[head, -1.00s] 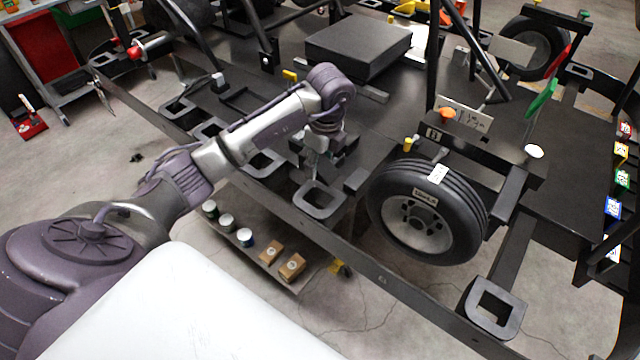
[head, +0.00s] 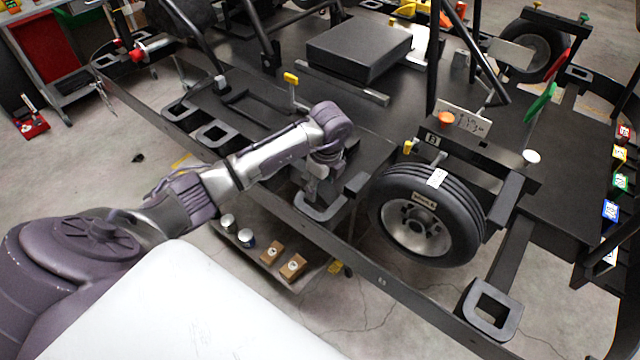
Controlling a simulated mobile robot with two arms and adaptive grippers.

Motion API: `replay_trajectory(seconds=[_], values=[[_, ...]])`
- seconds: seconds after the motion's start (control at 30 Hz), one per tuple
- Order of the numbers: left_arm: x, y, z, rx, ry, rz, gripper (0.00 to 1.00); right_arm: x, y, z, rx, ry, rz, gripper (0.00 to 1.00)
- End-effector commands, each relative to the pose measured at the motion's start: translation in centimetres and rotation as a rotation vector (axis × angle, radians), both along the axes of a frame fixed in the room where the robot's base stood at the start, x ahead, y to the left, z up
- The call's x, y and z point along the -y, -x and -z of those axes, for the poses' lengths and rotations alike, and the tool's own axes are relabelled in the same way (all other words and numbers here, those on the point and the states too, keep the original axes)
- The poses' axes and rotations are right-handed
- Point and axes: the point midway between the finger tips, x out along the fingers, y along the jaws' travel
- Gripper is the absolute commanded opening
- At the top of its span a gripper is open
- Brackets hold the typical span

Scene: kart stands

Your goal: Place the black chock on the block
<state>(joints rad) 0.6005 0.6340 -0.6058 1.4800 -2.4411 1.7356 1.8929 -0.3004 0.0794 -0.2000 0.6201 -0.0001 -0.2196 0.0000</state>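My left gripper (head: 318,190) points down at a black open square piece (head: 320,213) on the near rail of the kart stand. Its fingers are small and dark against the black parts, so I cannot tell whether they are open or hold anything. A small black block (head: 356,184) sits just right of the gripper, between it and the wheel. I cannot single out the black chock with certainty among the black parts; some are hidden behind my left arm. My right gripper is not in view.
A wheel with a black tyre (head: 428,215) stands close to the right of the gripper. Black uprights (head: 432,60) and a flat black box (head: 358,50) stand behind. A low shelf (head: 290,280) with cans and small boxes lies below the rail. Floor is clear at front right.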

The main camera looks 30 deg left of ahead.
Motion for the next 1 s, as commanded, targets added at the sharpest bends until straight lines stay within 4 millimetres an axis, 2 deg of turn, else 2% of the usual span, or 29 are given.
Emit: replay_trajectory(seconds=[0.3, 0.47, 0.57, 0.9, 1.0], values=[[0.0, 0.0, -0.1, 0.0, 0.0, 0.0, 0.74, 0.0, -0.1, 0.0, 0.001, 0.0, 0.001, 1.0], [0.1, -0.1, -0.9, 0.003, 0.001, 0.0, 0.74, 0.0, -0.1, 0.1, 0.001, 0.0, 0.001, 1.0], [0.3, -0.1, -2.4, 0.006, 0.0, 0.002, 0.74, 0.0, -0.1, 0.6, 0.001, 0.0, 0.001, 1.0], [1.1, 0.0, -9.4, 0.005, 0.0, 0.002, 0.74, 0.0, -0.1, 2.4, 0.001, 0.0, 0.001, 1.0], [1.2, 0.0, -11.2, 0.004, -0.002, 0.0, 0.74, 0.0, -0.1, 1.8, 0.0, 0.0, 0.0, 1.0]])
